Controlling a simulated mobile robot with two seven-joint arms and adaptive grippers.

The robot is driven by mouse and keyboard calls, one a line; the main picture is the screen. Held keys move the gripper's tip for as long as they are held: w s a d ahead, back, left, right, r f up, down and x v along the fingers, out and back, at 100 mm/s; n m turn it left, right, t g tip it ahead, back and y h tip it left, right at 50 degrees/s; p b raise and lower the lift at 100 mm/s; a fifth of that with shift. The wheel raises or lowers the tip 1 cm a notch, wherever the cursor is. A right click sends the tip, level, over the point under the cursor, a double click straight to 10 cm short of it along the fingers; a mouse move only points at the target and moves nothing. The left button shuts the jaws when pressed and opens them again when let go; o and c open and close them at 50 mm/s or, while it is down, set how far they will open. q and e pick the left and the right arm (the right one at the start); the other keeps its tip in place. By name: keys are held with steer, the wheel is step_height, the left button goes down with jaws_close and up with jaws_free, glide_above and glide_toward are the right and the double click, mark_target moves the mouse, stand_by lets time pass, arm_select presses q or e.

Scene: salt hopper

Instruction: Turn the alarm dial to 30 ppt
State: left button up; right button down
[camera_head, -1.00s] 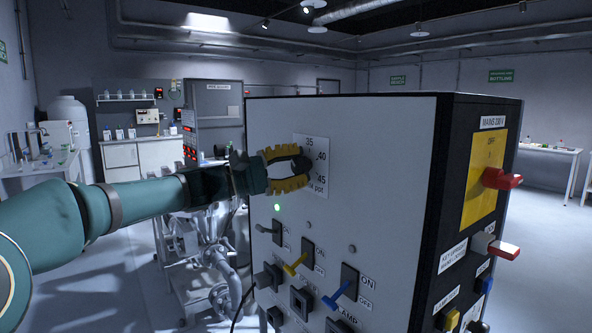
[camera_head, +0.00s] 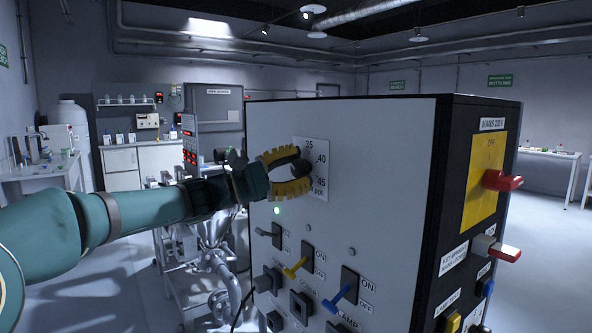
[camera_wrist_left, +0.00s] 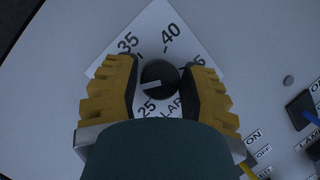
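The alarm dial is a round black knob (camera_wrist_left: 160,79) on a white scale plate (camera_head: 322,165) on the cabinet's pale front. In the left wrist view, its white pointer line points left, between the printed 25 and 35. The mark between those two is hidden behind a finger. Printed 35 and 40 show above the knob. My left gripper (camera_head: 302,168) faces the panel with its yellow-and-black fingers on either side of the knob. It also shows in the left wrist view (camera_wrist_left: 160,82), where the fingers look open with narrow gaps beside the knob. My right gripper is not in view.
Below the dial are a green light (camera_head: 277,211) and toggle switches, including a yellow lever (camera_head: 295,267) and a blue lever (camera_head: 337,298). The cabinet's dark right side carries a red handle (camera_head: 502,181) on a yellow plate. Metal pipework (camera_head: 215,255) stands left of the cabinet.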

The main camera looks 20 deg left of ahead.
arm_select(q)
steer(key=shift+o, duration=1.3)
steer(key=shift+d, duration=0.1)
steer(key=shift+a, duration=0.2)
steer(key=v, duration=1.1)
steer(key=shift+s+a, duration=0.2)
steer(key=shift+a, duration=0.05)
steer(key=shift+f, duration=0.15)
